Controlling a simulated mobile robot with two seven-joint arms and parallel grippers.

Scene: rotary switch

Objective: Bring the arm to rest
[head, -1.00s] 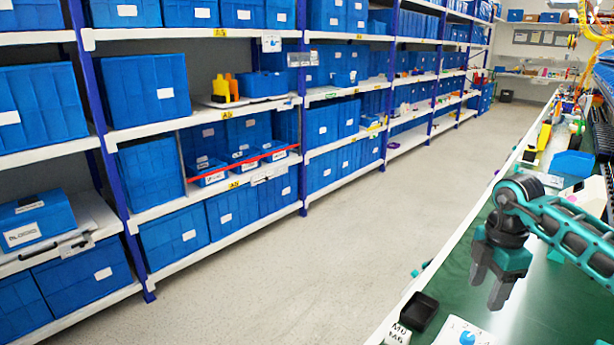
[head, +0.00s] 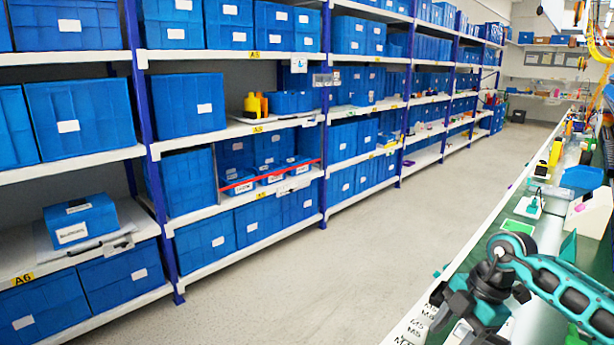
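My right arm comes in from the right edge, teal and black. Its gripper (head: 452,300) is low in the head view, over the near left edge of the green workbench (head: 541,322). The fingers are dark and seen from above, so their gap is unclear. I see nothing held between them. A white piece with a bit of blue (head: 461,332) shows just below the gripper, mostly hidden by it and cut by the frame; it looks like the rotary switch panel. My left gripper is out of view.
Shelves with blue bins (head: 80,110) line the left side. A grey floor aisle (head: 400,235) between shelves and bench is clear. A white lettered block (head: 418,322) lies at the bench edge. A blue bin (head: 582,179) and a yellow item (head: 555,152) stand farther along the bench.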

